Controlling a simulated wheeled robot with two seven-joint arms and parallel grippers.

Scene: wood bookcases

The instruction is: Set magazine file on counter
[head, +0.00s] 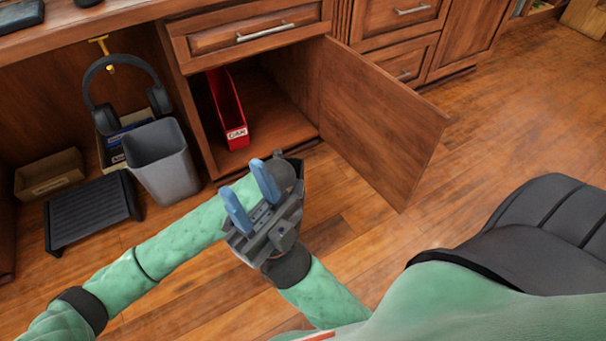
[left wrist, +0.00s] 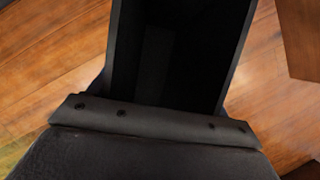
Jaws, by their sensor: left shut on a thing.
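A red magazine file (head: 228,105) with a white label at its lower front stands upright inside the open cabinet, toward its left wall. My right gripper (head: 250,192) shows its two blue fingers apart with nothing between them; it is in front of the cabinet in the picture, apart from the file. My left arm reaches in from the left, and its hand is mostly hidden behind the right gripper. In the left wrist view, my left gripper (left wrist: 160,115) has a dark shape in front of it. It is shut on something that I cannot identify. The counter (head: 90,22) shows at the top left.
The cabinet door (head: 375,120) stands open to the right, over the floor. Left of the cabinet are a grey bin (head: 162,165), a black footrest (head: 92,210), boxes (head: 50,175) and hanging headphones (head: 108,70). A dark chair (head: 530,235) is at the right. Floor beyond the door is clear.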

